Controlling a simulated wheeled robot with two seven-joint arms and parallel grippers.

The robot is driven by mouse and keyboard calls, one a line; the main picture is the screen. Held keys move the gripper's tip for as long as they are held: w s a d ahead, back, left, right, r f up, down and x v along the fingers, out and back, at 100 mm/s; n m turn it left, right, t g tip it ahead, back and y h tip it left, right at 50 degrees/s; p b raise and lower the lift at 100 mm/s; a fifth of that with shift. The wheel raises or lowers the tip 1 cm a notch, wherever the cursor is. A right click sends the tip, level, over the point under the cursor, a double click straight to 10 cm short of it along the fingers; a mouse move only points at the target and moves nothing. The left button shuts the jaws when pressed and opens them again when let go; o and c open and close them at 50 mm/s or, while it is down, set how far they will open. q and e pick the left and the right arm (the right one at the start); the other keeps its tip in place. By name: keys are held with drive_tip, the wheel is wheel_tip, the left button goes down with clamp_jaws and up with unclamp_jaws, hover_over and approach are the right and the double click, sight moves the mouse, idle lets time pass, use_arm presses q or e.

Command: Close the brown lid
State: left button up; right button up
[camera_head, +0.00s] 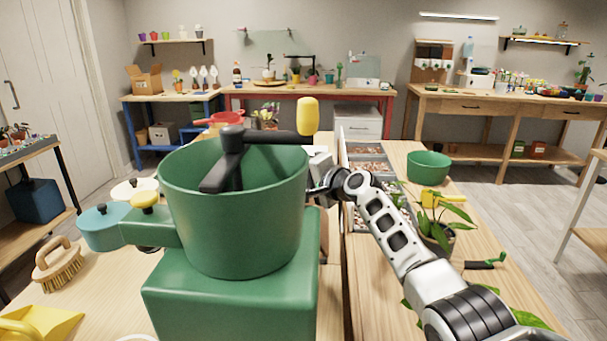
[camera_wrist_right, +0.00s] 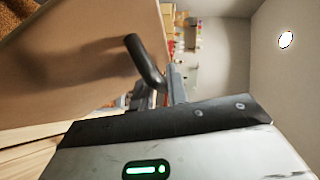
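The brown lid (camera_wrist_right: 85,60) shows in the right wrist view as a flat tan panel at the upper left, tilted in this turned picture. A dark curved handle (camera_wrist_right: 147,62) stands out from its edge. My right gripper (camera_wrist_right: 158,94) is close to the handle; its fingers look apart, with the handle's end at or between them. I cannot tell whether they touch. In the head view my right gripper (camera_head: 319,163) is partly hidden behind the green machine, which also hides most of the lid. My left gripper is not in view.
The large green machine (camera_head: 235,225) with a black crank (camera_head: 255,145) blocks the middle of the head view. A tray of pebbles (camera_head: 368,165), a green bowl (camera_head: 429,167) and a potted plant (camera_head: 440,232) stand right. A brush (camera_head: 58,265) and teal pot (camera_head: 103,227) lie left.

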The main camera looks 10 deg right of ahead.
idle(0.3)
drive_tip(key=shift+s+d+r+p, duration=0.15)
drive_tip(key=shift+s+d+p, duration=0.25)
drive_tip(key=shift+s, duration=0.05)
drive_tip(key=p+v, duration=0.1)
drive_tip(key=v, duration=1.3)
drive_tip(key=shift+s, duration=0.35)
drive_tip(key=shift+d, duration=0.15)
